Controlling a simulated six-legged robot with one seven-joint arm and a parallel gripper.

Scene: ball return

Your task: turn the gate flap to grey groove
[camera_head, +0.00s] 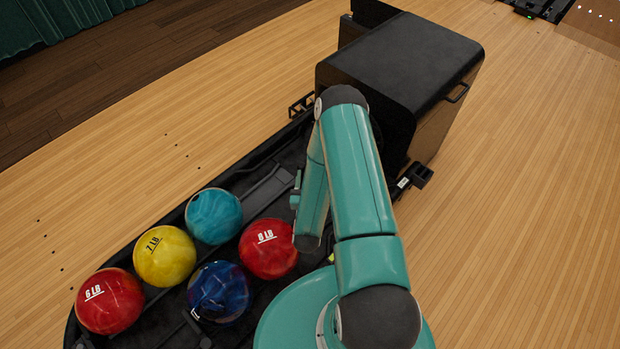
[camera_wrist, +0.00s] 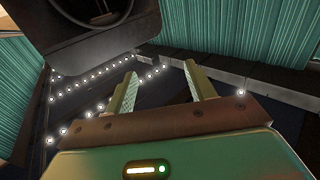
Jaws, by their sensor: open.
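The ball return tray (camera_head: 163,300) is black and runs from the lower left up to a dark hood (camera_head: 400,55). A dark raised strip (camera_head: 266,188) lies in the tray between the balls and the hood; I cannot tell whether it is the gate flap or a groove edge. No groove shows clearly as grey. My gripper (camera_wrist: 163,84) is open and empty in the wrist view, its two fingers apart. In the head view my arm hides most of it. In the wrist view a dark housing with a round opening (camera_wrist: 104,10) is beyond it, upper left.
Several balls lie at the tray's near end: red (camera_head: 110,301), yellow (camera_head: 165,256), teal (camera_head: 214,216), dark blue (camera_head: 218,292) and another red (camera_head: 268,248). The wood floor (camera_head: 520,230) is clear to the right. Teal curtains (camera_wrist: 235,28) and small lights show in the wrist view.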

